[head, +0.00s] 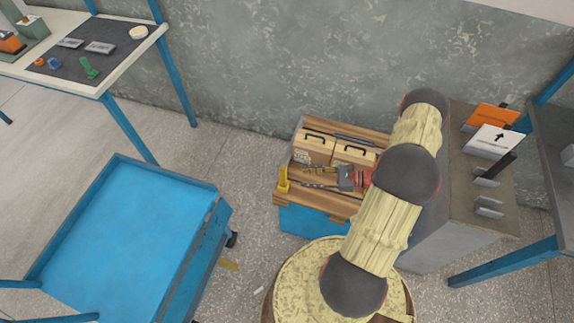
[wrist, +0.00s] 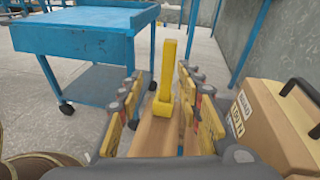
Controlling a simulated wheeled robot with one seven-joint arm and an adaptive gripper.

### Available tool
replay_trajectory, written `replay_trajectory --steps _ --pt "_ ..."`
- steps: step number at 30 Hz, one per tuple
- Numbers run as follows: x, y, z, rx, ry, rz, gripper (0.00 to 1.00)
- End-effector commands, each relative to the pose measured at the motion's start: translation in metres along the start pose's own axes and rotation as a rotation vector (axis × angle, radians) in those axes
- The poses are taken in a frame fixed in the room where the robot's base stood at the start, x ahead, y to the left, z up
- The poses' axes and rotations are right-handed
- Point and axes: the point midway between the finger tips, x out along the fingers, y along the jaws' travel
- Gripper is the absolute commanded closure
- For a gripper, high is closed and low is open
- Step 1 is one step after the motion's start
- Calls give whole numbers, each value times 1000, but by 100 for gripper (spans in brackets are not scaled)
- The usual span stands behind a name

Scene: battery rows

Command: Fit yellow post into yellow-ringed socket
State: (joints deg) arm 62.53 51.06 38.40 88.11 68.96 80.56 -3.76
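The yellow post (head: 283,179) stands upright on the left end of a wooden-topped blue cart (head: 318,218). In the wrist view the post (wrist: 168,68) is a tall bar with a wider foot, ahead between the two fingers. My gripper (head: 326,178) is over the wooden top, pointing left at the post. Its fingers (wrist: 158,88) are spread on both sides, open and empty. In the head view a gap remains between the fingertips and the post. I cannot make out a yellow-ringed socket in either view.
An empty blue trolley (head: 130,235) is at left. A table with a dark mat (head: 100,62) holds small coloured parts. A grey cabinet (head: 455,215) is at right.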

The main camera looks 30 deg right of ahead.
Motion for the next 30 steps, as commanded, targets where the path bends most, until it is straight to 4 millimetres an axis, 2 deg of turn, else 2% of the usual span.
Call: replay_trajectory --steps 1,3,11,15,21,30 --pt "6 -6 26 -62 28 71 65" --pt "14 -7 57 -139 67 169 65" --pt "40 10 165 -445 215 502 65" --pt "49 28 219 -624 295 660 65" --pt "53 61 288 -901 410 856 65" --pt "42 114 375 -1360 579 1065 65"
